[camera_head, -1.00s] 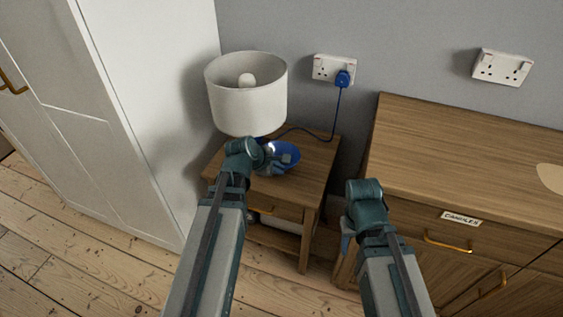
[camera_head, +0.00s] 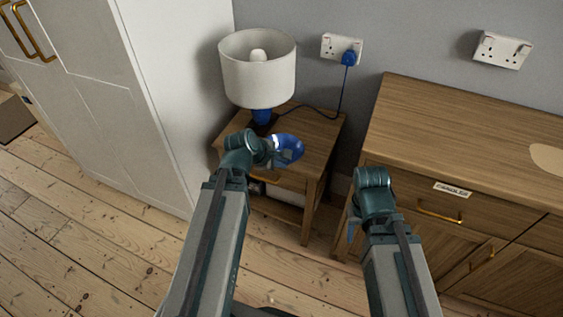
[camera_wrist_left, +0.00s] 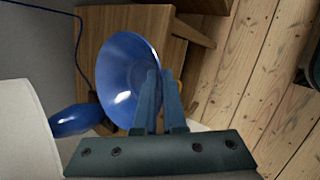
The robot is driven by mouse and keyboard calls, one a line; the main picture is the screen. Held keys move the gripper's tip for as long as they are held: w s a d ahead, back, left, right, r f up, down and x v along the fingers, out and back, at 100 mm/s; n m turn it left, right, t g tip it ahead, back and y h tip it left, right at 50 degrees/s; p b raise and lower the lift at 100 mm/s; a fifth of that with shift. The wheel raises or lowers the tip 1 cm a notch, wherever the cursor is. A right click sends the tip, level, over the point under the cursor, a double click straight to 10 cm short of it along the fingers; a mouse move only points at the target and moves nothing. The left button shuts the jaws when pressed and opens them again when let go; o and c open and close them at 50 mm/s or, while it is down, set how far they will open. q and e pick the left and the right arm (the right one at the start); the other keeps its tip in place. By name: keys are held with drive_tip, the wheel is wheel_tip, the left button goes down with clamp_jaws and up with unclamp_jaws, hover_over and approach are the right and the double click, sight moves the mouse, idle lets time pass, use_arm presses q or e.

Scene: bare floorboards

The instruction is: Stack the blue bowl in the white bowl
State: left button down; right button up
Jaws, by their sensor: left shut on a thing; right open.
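The blue bowl (camera_head: 289,148) is glossy and held at its rim by my left gripper (camera_head: 274,152), over the small bedside table. In the left wrist view the blue bowl (camera_wrist_left: 127,75) is tipped, its inside facing the camera, and the left fingers (camera_wrist_left: 158,100) are closed on its near edge. My right gripper (camera_head: 352,226) hangs in front of the wide cabinet, apart from everything; its fingers are mostly hidden by its own wrist. I cannot make out a white bowl; a small pale shape on the table's lower shelf is mostly hidden behind my left arm.
A lamp with a white shade (camera_head: 257,75) and blue base stands on the bedside table (camera_head: 318,139), its cable running to a wall socket (camera_head: 341,48). A white wardrobe (camera_head: 165,100) is at left, a wide wooden cabinet (camera_head: 460,130) at right. The floor (camera_head: 90,250) in front is clear.

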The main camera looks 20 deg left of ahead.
wheel_tip(320, 180, up, 24)
drive_tip(key=p, duration=2.4)
